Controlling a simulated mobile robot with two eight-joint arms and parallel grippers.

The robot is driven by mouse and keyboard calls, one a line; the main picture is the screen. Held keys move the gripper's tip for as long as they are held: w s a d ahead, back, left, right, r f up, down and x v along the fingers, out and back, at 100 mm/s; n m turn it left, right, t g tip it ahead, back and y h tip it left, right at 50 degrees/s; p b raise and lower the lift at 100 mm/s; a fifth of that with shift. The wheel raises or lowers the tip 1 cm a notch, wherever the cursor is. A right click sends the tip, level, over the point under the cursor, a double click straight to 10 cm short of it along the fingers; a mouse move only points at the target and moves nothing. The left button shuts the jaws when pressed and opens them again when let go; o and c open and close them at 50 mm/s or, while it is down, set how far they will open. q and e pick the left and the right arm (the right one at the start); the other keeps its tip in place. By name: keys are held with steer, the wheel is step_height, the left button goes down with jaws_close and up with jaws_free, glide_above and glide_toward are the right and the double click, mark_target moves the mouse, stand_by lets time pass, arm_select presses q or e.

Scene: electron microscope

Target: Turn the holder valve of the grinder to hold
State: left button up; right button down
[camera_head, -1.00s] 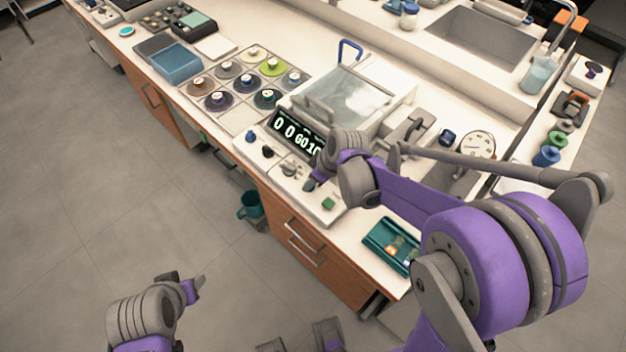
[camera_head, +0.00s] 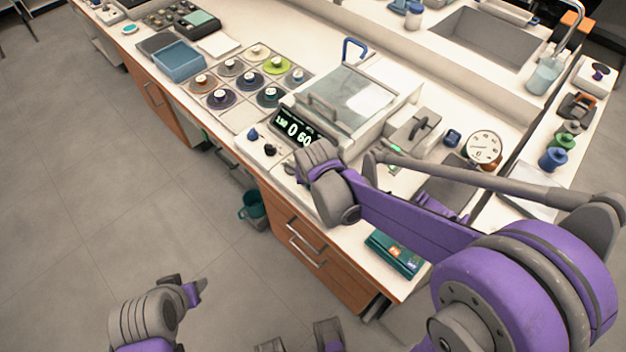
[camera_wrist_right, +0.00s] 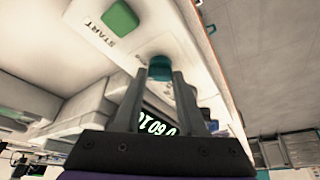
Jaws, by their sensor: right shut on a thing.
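The grinder (camera_head: 355,100), a white machine with a clear lid, stands on the bench in the head view. Its front panel has a lit display (camera_head: 292,129), a blue knob (camera_head: 252,134) and a black knob (camera_head: 270,150). My right gripper (camera_wrist_right: 160,75) is shut on a teal knob (camera_wrist_right: 160,66) on this panel, near the green START button (camera_wrist_right: 119,18). No label on the teal knob is readable. In the head view my right wrist hides the gripped knob and the button. My left gripper (camera_head: 194,291) is over the floor, away from the bench; its jaw opening is unclear.
Several discs with knobs (camera_head: 278,65) sit on a tiled mat left of the grinder. A blue tray (camera_head: 180,62) is farther left. A teal box (camera_head: 396,254) lies right of my right wrist. A dial gauge (camera_head: 485,148) stands behind my arm.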

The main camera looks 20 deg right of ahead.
steer(key=shift+a+m, duration=0.1)
steer(key=shift+m, duration=0.4)
steer(key=shift+c, duration=2.4)
jaws_free()
steer(key=p+v, duration=0.1)
steer(key=v, duration=0.9)
steer(key=shift+a+r, duration=0.2)
steer(key=shift+r, duration=0.2)
steer(key=shift+s, duration=0.15)
